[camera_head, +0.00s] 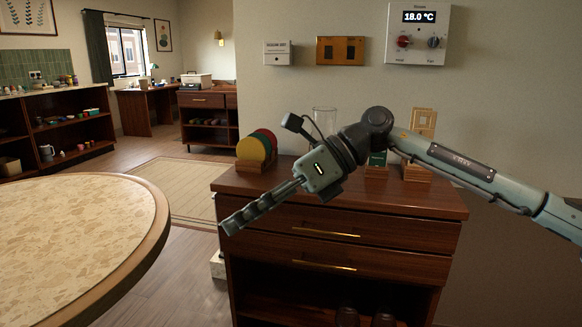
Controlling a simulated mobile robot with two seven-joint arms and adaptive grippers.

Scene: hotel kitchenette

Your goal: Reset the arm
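My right arm (445,158) comes in from the right edge and reaches across the front of the wooden cabinet (420,197). It bends at a dark joint and slopes down to the left. My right gripper (232,222) points down and left, in front of the cabinet's left front corner. Its fingers are seen edge-on, so any gap between them cannot be made out. No held object shows at the fingertips. My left gripper is outside the view.
Coloured discs (257,146) in a wooden rack, a clear glass (324,121) and wooden holders (417,172) stand on the cabinet. A thermostat panel (418,56) hangs above. A round table (75,235) fills the lower left. Floor shows between table and cabinet.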

